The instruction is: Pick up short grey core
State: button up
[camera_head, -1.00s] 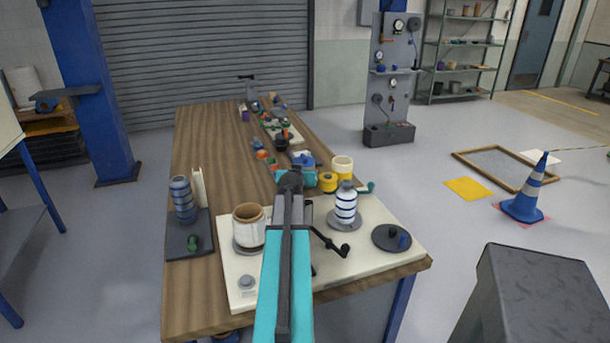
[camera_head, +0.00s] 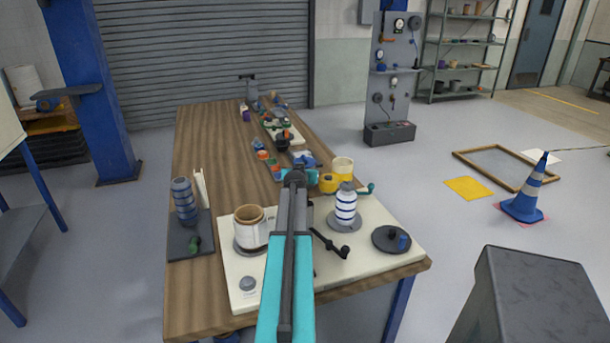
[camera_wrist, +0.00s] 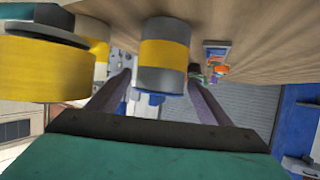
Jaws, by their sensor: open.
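In the wrist view, a short grey cylinder with a wide yellow band (camera_wrist: 162,55) stands out between my fingers; it looks like the short grey core.
A yellow roll (camera_wrist: 40,70) is close on the left in the wrist view. In the head view, a white-and-blue striped bottle (camera_head: 346,206), a brown-rimmed roll (camera_head: 250,228) and a black crank (camera_head: 330,243) stand near my arm. Bare wood (camera_head: 215,150) lies left.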

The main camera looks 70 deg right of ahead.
jog(key=shift+d+f, duration=0.1)
jog(key=shift+d, duration=0.1)
dwell(0.3)
jog(key=shift+w+p+x, duration=0.2)
jog(key=shift+p+x, duration=0.5)
jog(key=shift+x, duration=1.8)
jog(key=c, duration=0.9)
jog(key=shift+r+b, duration=0.7)
jog(key=shift+r, duration=4.4)
